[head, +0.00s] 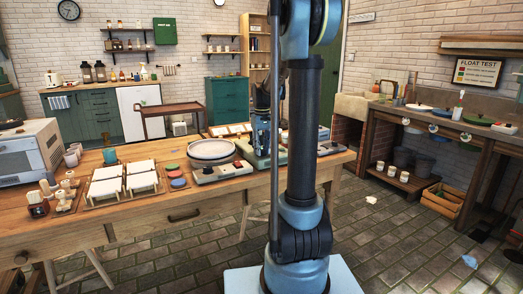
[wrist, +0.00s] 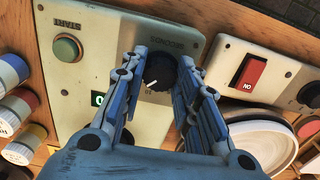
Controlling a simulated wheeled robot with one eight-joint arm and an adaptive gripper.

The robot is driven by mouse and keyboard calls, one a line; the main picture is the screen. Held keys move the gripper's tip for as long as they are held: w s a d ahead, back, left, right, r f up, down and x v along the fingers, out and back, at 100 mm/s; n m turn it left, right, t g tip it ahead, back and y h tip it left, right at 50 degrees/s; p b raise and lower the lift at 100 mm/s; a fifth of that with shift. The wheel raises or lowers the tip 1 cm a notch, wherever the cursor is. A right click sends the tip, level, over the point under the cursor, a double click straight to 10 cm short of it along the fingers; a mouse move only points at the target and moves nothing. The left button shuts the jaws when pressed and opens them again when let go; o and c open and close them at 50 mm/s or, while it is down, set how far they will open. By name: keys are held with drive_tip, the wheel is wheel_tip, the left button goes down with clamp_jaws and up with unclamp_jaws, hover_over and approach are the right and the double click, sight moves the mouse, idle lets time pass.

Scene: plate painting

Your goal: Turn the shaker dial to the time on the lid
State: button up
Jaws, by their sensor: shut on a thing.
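The shaker's cream control panel (wrist: 95,25) lies under my gripper in the wrist view. Its black dial (wrist: 160,72) has a white pointer line and sits between the two fingers of my gripper (wrist: 163,68), which is shut on it. Printed marks around the dial are partly readable, with a 10 below it. A green START button (wrist: 67,47) and a partly hidden green display (wrist: 97,98) are on the same panel. In the head view my gripper (head: 262,127) is over the shaker (head: 259,158), partly behind my arm. I cannot make out a lid with a time.
A second box (wrist: 225,60) with a red switch (wrist: 250,84) stands close right of the shaker in the wrist view. White plates (wrist: 265,140) are below it, and capped jars (wrist: 12,68) at left.

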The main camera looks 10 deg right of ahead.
sight(262, 150)
drive_tip(key=shift+m, duration=1.1)
drive_tip(key=o, duration=1.1)
drive_tip(key=shift+c, duration=0.2)
wheel_tip(262, 150, up, 12)
